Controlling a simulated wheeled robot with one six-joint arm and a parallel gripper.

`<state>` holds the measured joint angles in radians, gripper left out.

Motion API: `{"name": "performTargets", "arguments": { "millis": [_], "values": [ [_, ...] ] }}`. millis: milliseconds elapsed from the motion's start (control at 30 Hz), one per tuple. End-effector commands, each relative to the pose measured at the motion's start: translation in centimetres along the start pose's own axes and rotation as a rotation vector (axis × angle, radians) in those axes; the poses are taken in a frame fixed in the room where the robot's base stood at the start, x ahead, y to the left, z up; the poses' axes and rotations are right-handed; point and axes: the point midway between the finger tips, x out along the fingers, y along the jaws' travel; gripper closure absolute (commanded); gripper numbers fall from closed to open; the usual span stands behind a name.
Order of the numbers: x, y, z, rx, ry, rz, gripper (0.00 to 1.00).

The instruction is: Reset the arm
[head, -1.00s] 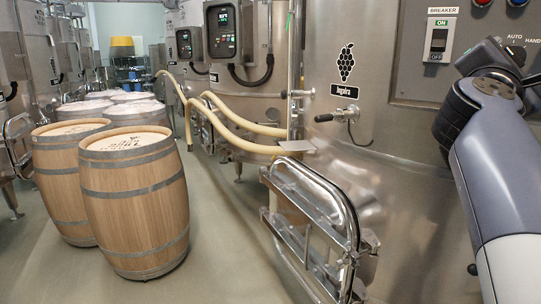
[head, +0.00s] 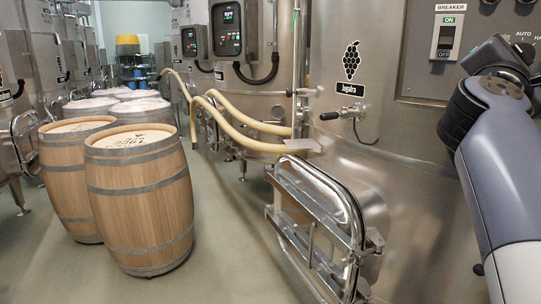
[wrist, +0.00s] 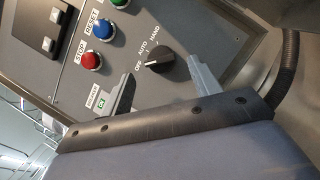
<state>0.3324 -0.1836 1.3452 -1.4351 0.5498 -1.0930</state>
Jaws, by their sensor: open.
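My gripper (wrist: 162,68) shows in the wrist view with its two grey fingers spread apart and nothing between them. Behind the fingers is a grey control panel (wrist: 150,100). Its black selector knob (wrist: 159,61), marked OFF, AUTO and HAND, appears between the fingers. The left finger covers much of the breaker, leaving its label and green ON mark (wrist: 101,104) visible. In the head view my arm (head: 500,150) is bent at the right edge, and the gripper is out of frame. The breaker (head: 446,38) shows there on the panel.
The panel also has a red STOP button (wrist: 91,61), a blue RESET button (wrist: 103,28) and a green button (wrist: 119,2). A steel vat (head: 400,190) with a protruding hatch (head: 322,215) stands close. Barrels (head: 140,205) stand left, with open floor (head: 228,225) between.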

Motion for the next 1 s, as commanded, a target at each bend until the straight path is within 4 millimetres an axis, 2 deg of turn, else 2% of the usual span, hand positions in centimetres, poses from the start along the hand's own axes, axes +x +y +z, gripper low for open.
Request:
{"name": "performTargets", "arguments": {
  "millis": [33, 200, 500, 767, 1000],
  "values": [
    [-1.2, -0.1, -0.2, 0.003, 0.002, 0.006, 0.41],
    [-4.0, -0.1, -0.2, 0.002, 0.003, 0.004, 0.41],
    [-7.5, -0.1, -0.2, 0.001, 0.003, 0.004, 0.41],
    [-4.3, -0.1, 0.1, -0.003, -0.002, -0.005, 0.41],
    [-0.2, 0.0, 0.2, -0.003, -0.002, -0.004, 0.41]
  ]
}}
